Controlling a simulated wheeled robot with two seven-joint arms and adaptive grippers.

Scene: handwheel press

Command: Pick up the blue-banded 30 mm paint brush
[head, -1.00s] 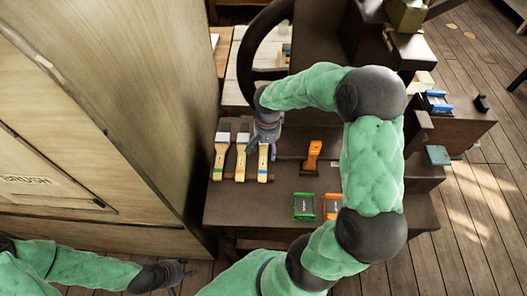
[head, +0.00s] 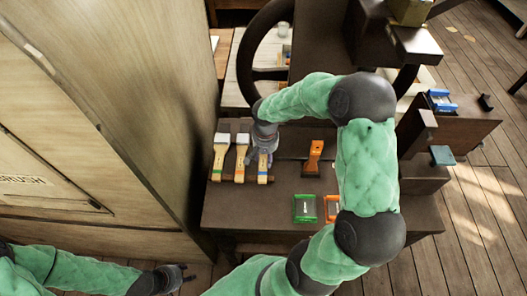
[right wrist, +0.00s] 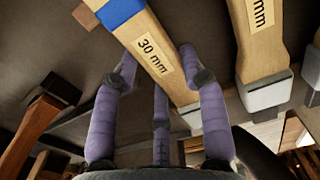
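The blue-banded 30 mm paint brush (head: 263,171) lies at the right of a row of three brushes on the dark bench. In the right wrist view its wooden handle (right wrist: 135,30) shows a blue band and a "30 mm" label. My right gripper (head: 263,152) is over the brush's upper part and hides its head in the head view. In the right wrist view my right gripper's fingers (right wrist: 158,70) are spread, one on each side of the brush. My left gripper (head: 184,274) is low at the left, away from the bench; its fingers are too small to judge.
Two other brushes (head: 241,158) (head: 219,158) lie close to the left. An orange-handled tool (head: 314,156) lies to the right, with a green-framed item (head: 305,208) nearer. A large handwheel (head: 254,75) stands behind. A tall wooden cabinet (head: 160,110) borders the left side.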

